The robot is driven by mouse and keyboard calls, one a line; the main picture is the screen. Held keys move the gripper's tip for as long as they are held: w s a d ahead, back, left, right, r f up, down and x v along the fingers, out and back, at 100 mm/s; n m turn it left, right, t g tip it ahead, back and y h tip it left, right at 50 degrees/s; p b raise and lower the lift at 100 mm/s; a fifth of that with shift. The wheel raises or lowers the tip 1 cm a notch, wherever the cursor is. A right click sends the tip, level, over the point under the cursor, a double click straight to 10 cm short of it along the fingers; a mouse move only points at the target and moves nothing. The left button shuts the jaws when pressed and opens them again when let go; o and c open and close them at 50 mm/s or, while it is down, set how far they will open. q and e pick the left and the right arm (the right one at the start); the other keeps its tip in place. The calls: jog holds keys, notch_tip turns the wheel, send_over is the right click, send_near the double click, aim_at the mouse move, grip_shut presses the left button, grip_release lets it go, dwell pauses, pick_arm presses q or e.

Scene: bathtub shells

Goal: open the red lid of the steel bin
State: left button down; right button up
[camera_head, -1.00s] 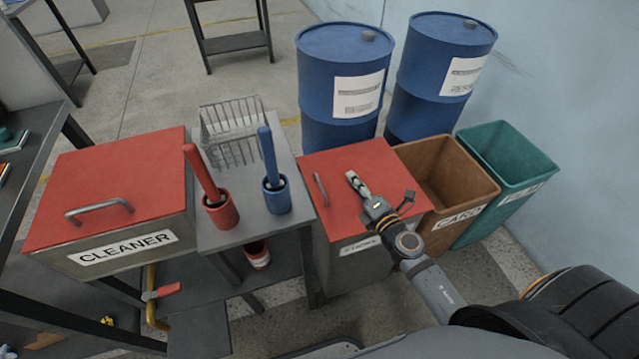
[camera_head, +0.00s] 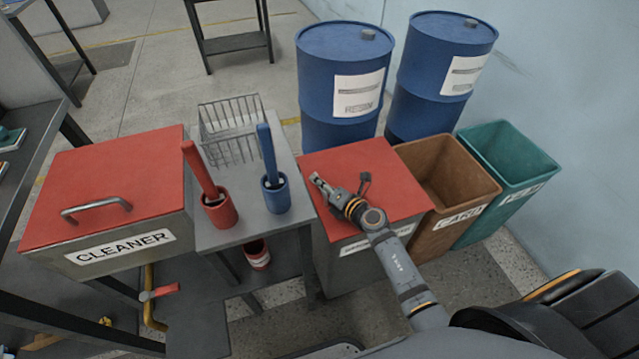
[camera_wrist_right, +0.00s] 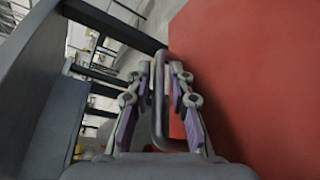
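A steel bin (camera_head: 331,258) with a red lid (camera_head: 385,180) stands right of the grey side table, its lid lying shut. The lid's bar handle is near its left edge, mostly hidden by my right gripper in the head view. My right gripper (camera_head: 317,181) is at that handle. In the right wrist view the handle (camera_wrist_right: 158,95) runs between the two fingers of the gripper (camera_wrist_right: 161,78), which stand apart on either side of it. I cannot tell whether either finger touches it. My left gripper is not in view.
Another steel box marked CLEANER (camera_head: 120,253), with a red lid, stands left of the side table (camera_head: 243,228). Red and blue tool holders (camera_head: 276,194) stand close left of the gripper. Blue drums (camera_head: 343,85) stand behind; brown (camera_head: 450,180) and green bins (camera_head: 510,165) are at right.

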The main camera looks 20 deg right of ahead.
jog(key=shift+w, duration=0.15)
grip_shut()
jog(key=shift+r, duration=0.1)
